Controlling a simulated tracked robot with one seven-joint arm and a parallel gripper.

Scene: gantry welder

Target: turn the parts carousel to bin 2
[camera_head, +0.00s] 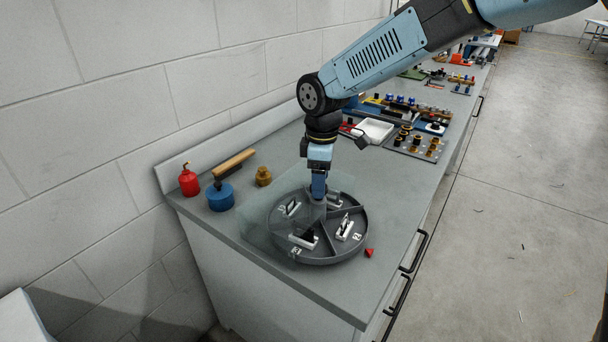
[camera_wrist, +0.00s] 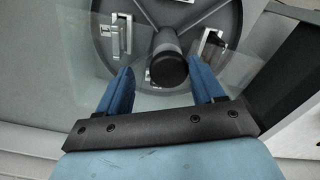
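The round grey parts carousel (camera_head: 328,261) sits on the bench, split by walls into bins holding metal parts. A white 2 shows in its right-front bin and a 3 in its front-left bin. A red wedge marker (camera_head: 369,253) lies on the bench just outside the rim, near the 2. My gripper (camera_head: 318,196) points down over the carousel's centre. In the wrist view its blue fingers are apart, on either side of the dark round hub knob (camera_wrist: 168,70). I cannot tell whether they touch it.
A clear cover (camera_head: 262,222) stands around the carousel's left and back. A white tray (camera_head: 374,130) and fittings lie behind.

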